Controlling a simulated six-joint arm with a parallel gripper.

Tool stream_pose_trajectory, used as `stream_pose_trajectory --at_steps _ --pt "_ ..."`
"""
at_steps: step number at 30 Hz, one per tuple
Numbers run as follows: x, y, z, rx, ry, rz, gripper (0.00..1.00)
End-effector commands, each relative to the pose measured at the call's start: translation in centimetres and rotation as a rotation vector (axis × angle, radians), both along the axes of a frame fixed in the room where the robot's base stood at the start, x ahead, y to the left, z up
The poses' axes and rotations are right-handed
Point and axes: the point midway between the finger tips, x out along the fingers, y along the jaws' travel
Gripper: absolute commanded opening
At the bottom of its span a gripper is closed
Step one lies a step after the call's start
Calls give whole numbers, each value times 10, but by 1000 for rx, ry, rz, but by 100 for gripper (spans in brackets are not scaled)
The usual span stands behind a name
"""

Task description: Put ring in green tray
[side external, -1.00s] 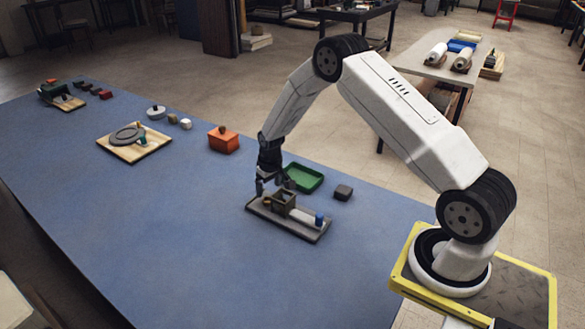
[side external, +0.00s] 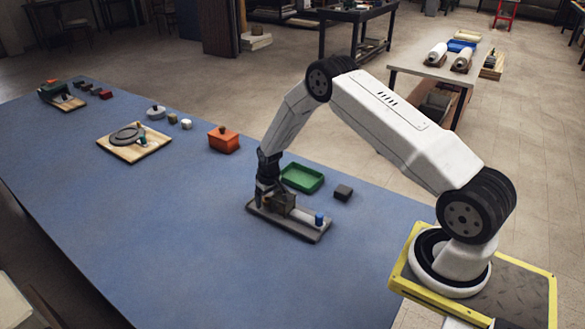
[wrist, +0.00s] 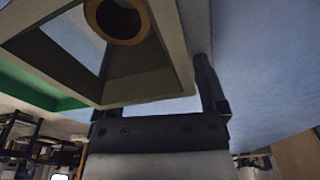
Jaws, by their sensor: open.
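A dark grey-brown square box (side external: 284,203) stands on a grey base plate (side external: 312,235) in the side view. In the wrist view the box's sloped rim (wrist: 150,90) is close. A brown-orange ring (wrist: 146,22) surrounds a dark round hole inside it; I cannot tell whether this ring is loose. My gripper (side external: 263,199) is low at the left end of the plate, beside the box. It is open; one finger shows right of the box in the wrist view, the other is hidden. The green tray (side external: 303,180) lies behind the plate, with no ring visible in it.
A white cylinder with a blue end (side external: 319,219) is on the plate's right part. A small black block (side external: 343,192) is right of the tray. An orange box (side external: 223,142) and a wooden board (side external: 152,149) stand farther left. The blue tabletop in front is clear.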

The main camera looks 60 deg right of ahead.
Motion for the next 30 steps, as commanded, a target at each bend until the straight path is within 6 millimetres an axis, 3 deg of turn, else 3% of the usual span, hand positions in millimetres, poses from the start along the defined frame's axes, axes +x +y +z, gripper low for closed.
stream_pose_trajectory --at_steps 7,8,16,30 --pt "0 0 0 0 0 0 91" --pt "0 0 0 0 0 0 85" --pt "0 0 0 0 0 0 0" --pt "0 0 7 0 -1 0 0"
